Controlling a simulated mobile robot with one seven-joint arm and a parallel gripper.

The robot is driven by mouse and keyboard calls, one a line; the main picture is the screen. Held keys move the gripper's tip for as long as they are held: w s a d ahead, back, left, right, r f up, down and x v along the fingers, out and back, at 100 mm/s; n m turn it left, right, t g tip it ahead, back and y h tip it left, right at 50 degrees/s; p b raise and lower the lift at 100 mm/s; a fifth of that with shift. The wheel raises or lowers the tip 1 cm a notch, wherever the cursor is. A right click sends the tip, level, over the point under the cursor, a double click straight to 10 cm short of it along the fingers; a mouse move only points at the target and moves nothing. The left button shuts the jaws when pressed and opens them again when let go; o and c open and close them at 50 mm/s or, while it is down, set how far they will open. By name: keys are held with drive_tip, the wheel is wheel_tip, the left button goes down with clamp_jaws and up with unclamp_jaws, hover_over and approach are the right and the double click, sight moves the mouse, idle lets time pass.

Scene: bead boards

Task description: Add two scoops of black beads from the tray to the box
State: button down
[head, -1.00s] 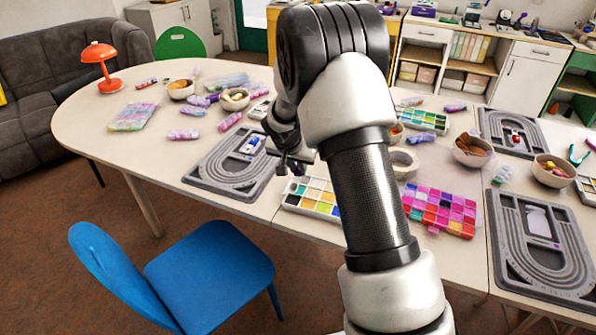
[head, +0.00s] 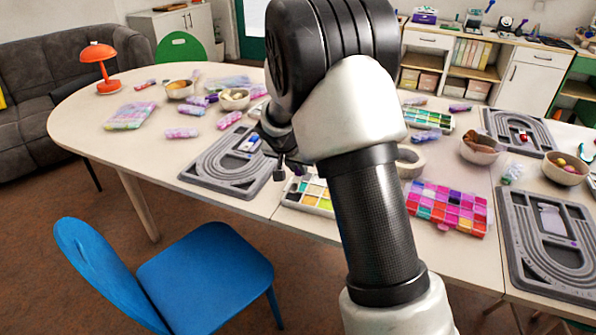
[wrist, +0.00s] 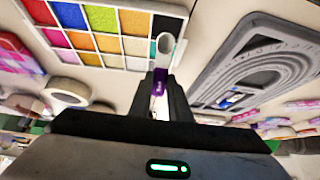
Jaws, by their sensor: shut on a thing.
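My gripper (wrist: 160,90) is shut on a small scoop with a purple handle (wrist: 158,86) and a pale round cup (wrist: 165,43). The cup overlaps the edge of the bead tray (wrist: 104,54) in the wrist view, by its black-bead compartment (wrist: 168,24). I cannot tell whether it touches the beads; no beads show clearly in the cup. In the head view the tray (head: 309,195) is partly hidden by my arm, and my gripper (head: 289,171) hangs at its left back corner. I cannot tell which thing is the box.
A grey bead board (head: 215,165) lies left of the tray, with a small blue and white thing on it. A pink tray (head: 450,205) and a tape roll (head: 408,162) are to the right. A blue chair (head: 205,270) stands in front of the table.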

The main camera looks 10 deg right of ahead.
drive_tip(key=shift+s+a+f+b, duration=0.1)
drive_tip(key=shift+s+f+b, duration=0.05)
drive_tip(key=shift+f+b, duration=0.65)
drive_tip(key=shift+s+a+f+b, duration=0.1)
drive_tip(key=shift+f+b, duration=0.55)
drive_tip(key=shift+b, duration=0.15)
drive_tip(key=shift+r, duration=0.1)
